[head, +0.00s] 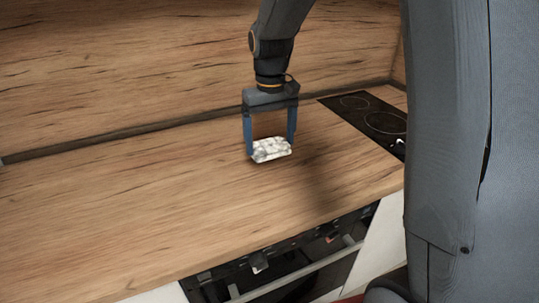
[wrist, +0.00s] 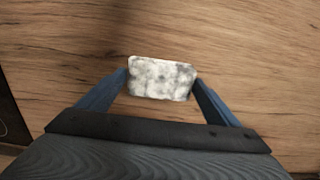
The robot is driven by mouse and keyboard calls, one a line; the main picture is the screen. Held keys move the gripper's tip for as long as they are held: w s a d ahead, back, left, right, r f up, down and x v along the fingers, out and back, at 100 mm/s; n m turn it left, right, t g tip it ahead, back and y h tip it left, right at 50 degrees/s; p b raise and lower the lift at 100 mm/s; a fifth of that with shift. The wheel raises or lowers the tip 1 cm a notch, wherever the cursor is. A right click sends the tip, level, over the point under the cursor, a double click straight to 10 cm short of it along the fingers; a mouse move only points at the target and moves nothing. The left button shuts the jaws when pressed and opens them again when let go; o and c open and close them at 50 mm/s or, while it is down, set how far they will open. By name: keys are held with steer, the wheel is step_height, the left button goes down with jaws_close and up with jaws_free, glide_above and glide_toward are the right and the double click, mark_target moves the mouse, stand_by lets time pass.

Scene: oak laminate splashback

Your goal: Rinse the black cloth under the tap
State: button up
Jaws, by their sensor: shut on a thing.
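My gripper (head: 271,149) points down over the wooden worktop, its two blue fingers shut on a small white and grey mottled piece (head: 272,153). In the wrist view the piece (wrist: 160,80) is a rounded rectangle between the fingertips, one finger at each short side. I cannot tell whether this piece is a cloth; it is not black. It is at or just above the worktop; I cannot tell if it touches. No black cloth, tap or sink is in view.
The wooden worktop (head: 120,205) is bare to the left. A black hob (head: 372,118) lies at the right rear. An oven front (head: 290,265) with knobs and a handle is below the front edge. A wooden splashback (head: 120,70) rises behind.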

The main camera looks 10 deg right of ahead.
mark_target(270, 157)
steer(key=shift+f+p, duration=0.55)
steer(key=shift+f, duration=2.5)
steer(key=shift+f, duration=0.15)
steer(key=o, duration=0.9)
step_height(270, 157, up, 12)
steer(key=b, duration=0.2)
steer(key=shift+b, duration=0.35)
steer(key=s+d+f, duration=0.1)
steer(key=s+f, duration=0.3)
steer(key=s, duration=0.2)
steer(key=s+d+f+m, duration=0.1)
steer(key=s+d+f, duration=0.1)
steer(key=s+f, duration=0.2)
steer(key=s+d+f+m, duration=0.1)
steer(key=s+f, duration=0.3)
steer(key=s, duration=0.4)
steer(key=shift+d+t, duration=0.3)
steer(key=shift+t, duration=0.1)
